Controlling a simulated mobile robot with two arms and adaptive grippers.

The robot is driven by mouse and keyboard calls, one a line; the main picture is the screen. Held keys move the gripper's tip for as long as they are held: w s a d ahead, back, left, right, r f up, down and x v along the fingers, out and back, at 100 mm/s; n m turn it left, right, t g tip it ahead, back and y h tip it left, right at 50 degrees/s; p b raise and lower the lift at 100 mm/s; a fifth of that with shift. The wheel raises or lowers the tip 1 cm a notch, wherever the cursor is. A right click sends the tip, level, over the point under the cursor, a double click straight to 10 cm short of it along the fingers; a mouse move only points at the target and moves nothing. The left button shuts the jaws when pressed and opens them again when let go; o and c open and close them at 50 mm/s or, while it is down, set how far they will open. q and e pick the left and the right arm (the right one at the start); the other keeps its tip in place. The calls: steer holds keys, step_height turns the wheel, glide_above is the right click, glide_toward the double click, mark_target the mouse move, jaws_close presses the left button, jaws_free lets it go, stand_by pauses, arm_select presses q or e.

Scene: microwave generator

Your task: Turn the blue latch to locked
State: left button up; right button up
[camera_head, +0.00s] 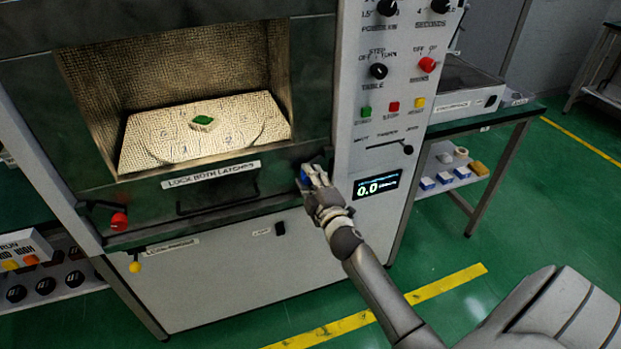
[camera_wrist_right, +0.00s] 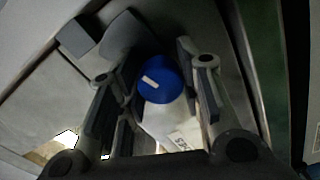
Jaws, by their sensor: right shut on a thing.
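The blue latch (camera_head: 304,177) is at the right end of the oven door's lower edge, mostly hidden by my right gripper (camera_head: 318,182). In the right wrist view the blue latch knob (camera_wrist_right: 158,78) is round with a short white mark and sits between the two fingers of my right gripper (camera_wrist_right: 160,95). The gripper is shut on it. The angle of the latch's lever is hard to tell. A red latch knob (camera_head: 119,222) is at the left end of the door. My left gripper is not in view.
The oven door (camera_head: 230,205) has a dark handle and a label reading "LOCK BOTH LATCHES". Behind its window a green item (camera_head: 203,120) lies inside. The control panel (camera_head: 385,140) with knobs, buttons and a "0.0" display (camera_head: 377,186) stands just right of my gripper. A side table (camera_head: 500,125) is farther right.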

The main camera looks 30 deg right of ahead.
steer(key=shift+n, duration=1.1)
steer(key=o, duration=1)
steer(key=shift+o, duration=0.2)
steer(key=shift+s, duration=0.1)
steer(key=v, duration=1.2)
steer(key=shift+f, duration=0.1)
